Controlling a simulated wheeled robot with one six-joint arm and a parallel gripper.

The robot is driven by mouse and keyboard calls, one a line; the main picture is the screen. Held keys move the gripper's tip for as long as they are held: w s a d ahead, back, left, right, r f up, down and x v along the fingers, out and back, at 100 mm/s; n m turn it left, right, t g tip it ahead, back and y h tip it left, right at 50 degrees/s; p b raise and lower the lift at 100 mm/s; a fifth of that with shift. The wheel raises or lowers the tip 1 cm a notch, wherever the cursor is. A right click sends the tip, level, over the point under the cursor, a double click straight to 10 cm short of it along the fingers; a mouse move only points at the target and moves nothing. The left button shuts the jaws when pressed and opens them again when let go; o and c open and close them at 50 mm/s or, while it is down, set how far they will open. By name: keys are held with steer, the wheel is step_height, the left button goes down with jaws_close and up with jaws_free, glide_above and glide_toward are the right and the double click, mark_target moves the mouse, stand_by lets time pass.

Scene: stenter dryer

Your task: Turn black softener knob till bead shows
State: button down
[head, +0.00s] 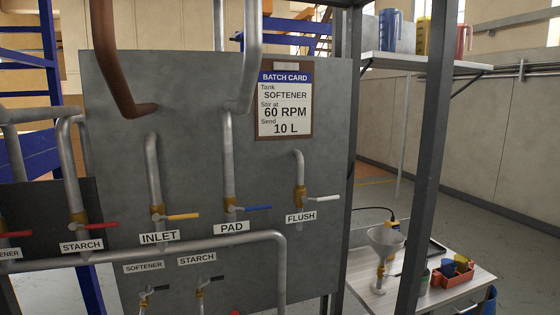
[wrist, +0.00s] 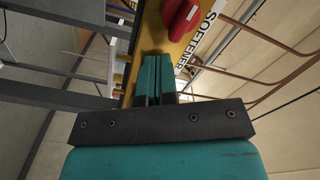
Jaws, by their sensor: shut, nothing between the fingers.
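My gripper (wrist: 155,78) shows in the wrist view with its two teal fingers together and nothing between them. Beyond the fingertips is a yellow panel (wrist: 150,35) with a SOFTENER label (wrist: 200,34) and a red knob (wrist: 182,16), both a little right of the fingertips. I cannot make out a black knob or a bead there. In the head view a small SOFTENER label (head: 143,267) is on the grey board, above a small valve with a short dark handle (head: 161,288). My gripper is out of the head view.
The grey board (head: 195,110) carries pipes and valves labelled STARCH, INLET, PAD and FLUSH, with a batch card (head: 286,105). A dark post (head: 427,150) stands right of it. Beyond is a side table (head: 365,285) with a funnel (head: 386,240). Brown pipes (wrist: 235,70) run beside the yellow panel.

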steer(key=shift+a+b+v, duration=0.2)
steer(key=shift+b+v, duration=0.95)
steer(key=shift+v, duration=1.8)
steer(key=shift+f, duration=0.1)
steer(key=w+d+f+n+p, duration=0.1)
steer(key=w+f+n+p, duration=0.1)
steer(key=w+n, duration=0.4)
steer(key=shift+f, duration=0.25)
steer(key=shift+d+r, duration=0.1)
